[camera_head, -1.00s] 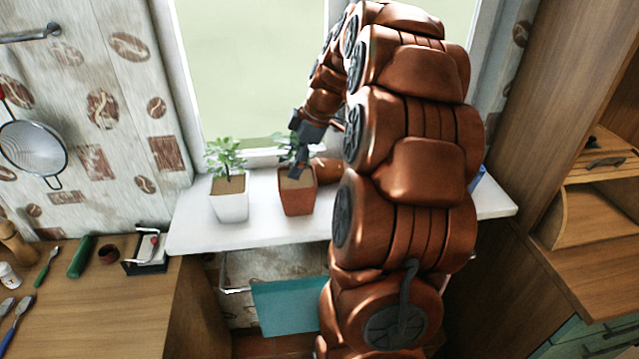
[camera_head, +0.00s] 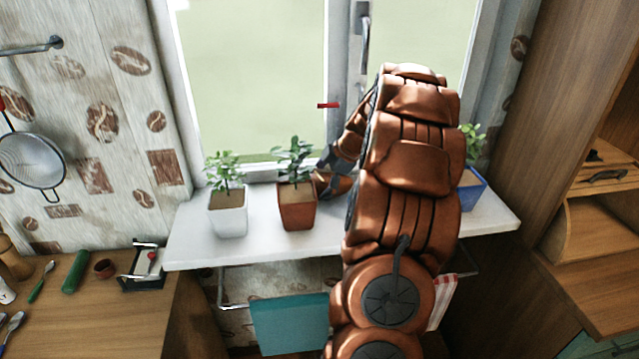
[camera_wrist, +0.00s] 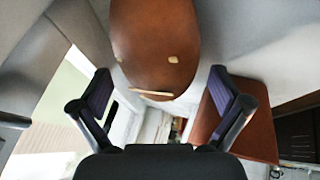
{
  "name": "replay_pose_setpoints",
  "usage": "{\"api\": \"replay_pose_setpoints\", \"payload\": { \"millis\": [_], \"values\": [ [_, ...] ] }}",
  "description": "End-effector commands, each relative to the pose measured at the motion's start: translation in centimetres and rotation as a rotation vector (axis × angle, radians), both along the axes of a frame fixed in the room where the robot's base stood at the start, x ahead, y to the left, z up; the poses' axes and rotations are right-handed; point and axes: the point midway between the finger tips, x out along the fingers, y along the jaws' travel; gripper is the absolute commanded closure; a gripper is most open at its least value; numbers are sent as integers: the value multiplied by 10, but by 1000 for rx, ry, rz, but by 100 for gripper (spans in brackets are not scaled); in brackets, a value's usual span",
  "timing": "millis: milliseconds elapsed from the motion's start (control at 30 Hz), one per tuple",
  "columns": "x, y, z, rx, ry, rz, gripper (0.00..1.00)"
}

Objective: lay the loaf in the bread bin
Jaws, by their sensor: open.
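The loaf (camera_head: 338,187) is a smooth brown, rounded shape on the white windowsill, just right of the terracotta pot; my arm hides part of it. In the wrist view the loaf (camera_wrist: 155,45) runs down from the top edge, with pale marks near its rounded end. My gripper (camera_head: 332,160) is close by it at the sill. In the wrist view my gripper (camera_wrist: 161,92) is open, with one finger to each side of the loaf's near end; contact cannot be told. A wooden box with a curved side, apparently the bread bin (camera_head: 590,232), stands in the right cabinet.
A terracotta pot (camera_head: 297,212) with a plant stands close to my gripper and shows beside the right finger (camera_wrist: 255,125). A white pot (camera_head: 228,217) stands further left and a blue pot (camera_head: 473,193) right of my arm. Window glass is behind the sill.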

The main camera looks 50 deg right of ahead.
Motion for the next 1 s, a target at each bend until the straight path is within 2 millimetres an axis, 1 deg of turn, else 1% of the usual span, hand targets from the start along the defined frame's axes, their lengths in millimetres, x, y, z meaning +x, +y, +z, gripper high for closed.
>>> {"api": "replay_pose_setpoints", "payload": {
  "millis": [100,200,467,1000],
  "values": [
    [7,2,-11,-1,1,0,0],
    [10,3,-17,-1,1,-1,0],
    [11,3,-19,-2,0,0,0],
    [11,3,-19,-2,-1,-1,56]
  ]
}}
